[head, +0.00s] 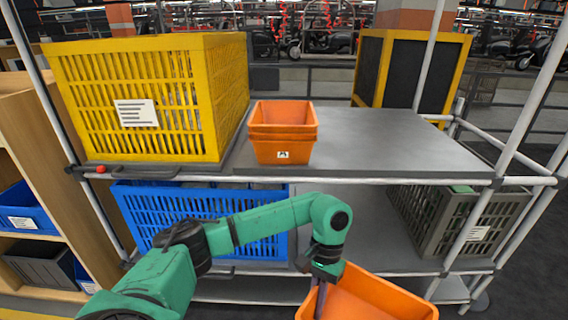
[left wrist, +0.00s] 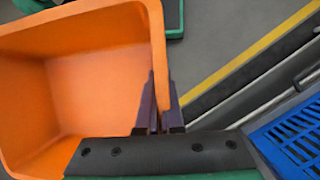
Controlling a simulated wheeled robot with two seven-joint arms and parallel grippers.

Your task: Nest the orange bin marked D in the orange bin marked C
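My left gripper (head: 320,283) is shut on the rim wall of an orange bin (head: 375,300), in front of the shelves. In the left wrist view the dark fingers (left wrist: 160,112) straddle the wall of this bin (left wrist: 95,90), which looks empty inside. No letter shows on it. A stack of orange bins (head: 283,118), one nested in another, stands on the upper shelf. The label (head: 283,155) on the stack's lower front is too small to read surely. My right gripper is not in view.
A yellow slatted crate (head: 150,100) stands left of the stack on the grey upper shelf (head: 390,145), which is clear to the right. Below are a blue crate (head: 200,220) and a grey crate (head: 450,215). Pale rack posts (head: 500,140) stand at the right.

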